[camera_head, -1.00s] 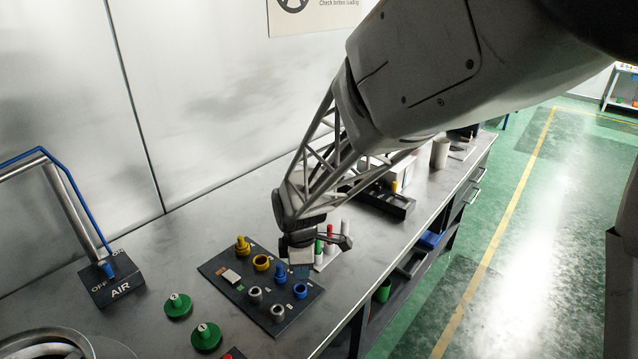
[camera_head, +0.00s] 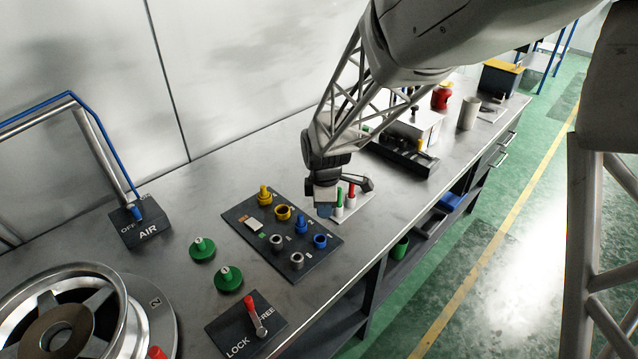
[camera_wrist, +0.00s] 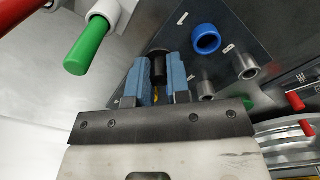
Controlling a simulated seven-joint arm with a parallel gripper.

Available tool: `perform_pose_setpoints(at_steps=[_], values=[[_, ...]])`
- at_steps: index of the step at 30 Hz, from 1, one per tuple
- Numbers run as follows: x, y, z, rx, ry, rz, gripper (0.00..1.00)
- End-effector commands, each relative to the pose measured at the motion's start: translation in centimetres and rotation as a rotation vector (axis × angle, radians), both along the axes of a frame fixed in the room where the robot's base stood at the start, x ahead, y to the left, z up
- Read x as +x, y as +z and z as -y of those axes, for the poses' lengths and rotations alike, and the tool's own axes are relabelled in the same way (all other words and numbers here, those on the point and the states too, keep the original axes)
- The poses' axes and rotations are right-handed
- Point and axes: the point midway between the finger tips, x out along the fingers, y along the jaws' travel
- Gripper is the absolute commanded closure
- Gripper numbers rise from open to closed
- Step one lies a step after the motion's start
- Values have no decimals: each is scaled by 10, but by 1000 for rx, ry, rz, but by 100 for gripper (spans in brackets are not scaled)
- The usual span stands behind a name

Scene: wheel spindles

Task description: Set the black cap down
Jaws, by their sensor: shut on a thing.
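The black cap (camera_wrist: 158,68) is between the two blue fingertips of my gripper (camera_wrist: 159,82) in the wrist view, and the jaws are shut on it. In the head view, my gripper (camera_head: 325,208) points down by the far right edge of the dark parts board (camera_head: 325,262). The cap is hidden there behind the fingers. The board, also in the wrist view, carries a blue ring (camera_wrist: 207,38) and grey rings (camera_wrist: 243,66). I cannot tell how high the cap is above the surface.
A white rack with a green-handled piece (camera_head: 339,197) and a red-handled one (camera_head: 351,190) stands close beside my gripper. Blue (camera_head: 301,226) and yellow (camera_head: 264,193) pegs stand on the board. Green knobs (camera_head: 228,280) and a lock lever (camera_head: 256,318) lie nearer.

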Motion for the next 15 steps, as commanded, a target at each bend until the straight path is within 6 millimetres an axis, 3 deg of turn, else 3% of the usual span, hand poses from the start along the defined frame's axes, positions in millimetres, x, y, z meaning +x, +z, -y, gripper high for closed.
perform_pose_setpoints(at_steps=[15], values=[[70, -8, -20, 0, 0, -1, 100]])
